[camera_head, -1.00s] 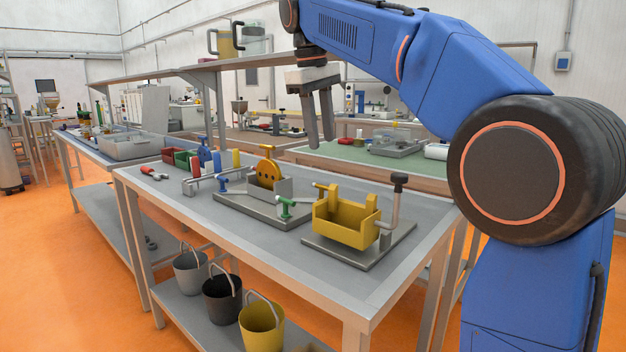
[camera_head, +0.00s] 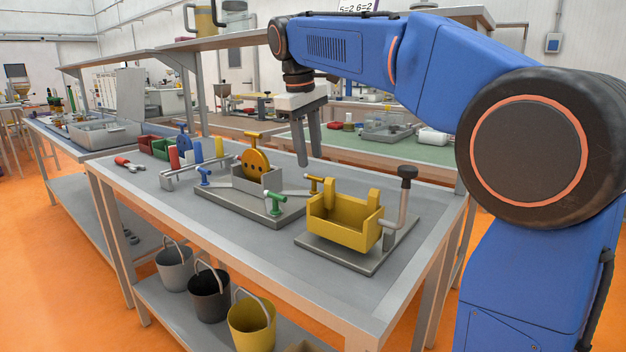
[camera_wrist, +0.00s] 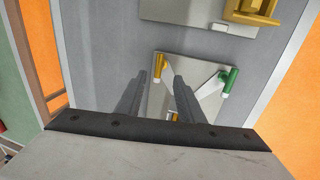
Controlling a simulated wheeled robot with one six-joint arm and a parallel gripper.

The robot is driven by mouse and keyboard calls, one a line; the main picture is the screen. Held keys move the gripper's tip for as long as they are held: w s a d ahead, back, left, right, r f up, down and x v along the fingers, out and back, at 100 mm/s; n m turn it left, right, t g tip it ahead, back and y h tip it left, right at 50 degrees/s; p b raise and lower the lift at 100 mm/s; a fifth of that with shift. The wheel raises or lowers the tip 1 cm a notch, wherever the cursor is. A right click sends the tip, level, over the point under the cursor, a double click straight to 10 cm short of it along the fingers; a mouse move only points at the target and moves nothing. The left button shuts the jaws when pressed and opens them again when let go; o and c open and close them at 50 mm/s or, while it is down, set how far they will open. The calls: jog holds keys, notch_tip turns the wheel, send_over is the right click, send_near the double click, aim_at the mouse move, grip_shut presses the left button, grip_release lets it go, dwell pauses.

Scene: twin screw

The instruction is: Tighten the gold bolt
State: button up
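The gold bolt (camera_head: 313,183) has a T-shaped handle and sits at the far right corner of the grey clamping fixture (camera_head: 240,205). It also shows in the wrist view (camera_wrist: 160,66), just ahead of the fingertips. My gripper (camera_head: 309,160) is open and empty, pointing down above the gold bolt. In the wrist view its two fingers (camera_wrist: 157,80) stand apart with a gap. No contact with the bolt is visible.
A yellow tray-like part (camera_head: 342,236) on a grey plate stands right of the fixture, with a black-knobbed lever (camera_head: 407,176) beside it. Red-handled pliers (camera_head: 128,164) lie at left. The front table strip is clear.

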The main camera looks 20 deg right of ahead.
aim_at(313, 177)
jog(key=f, duration=0.2)
jog(key=d+f, duration=0.1)
jog(key=f, duration=0.2)
jog(key=w+f, duration=0.1)
jog(key=f, duration=0.2)
jog(key=shift+d, duration=0.15)
grip_shut()
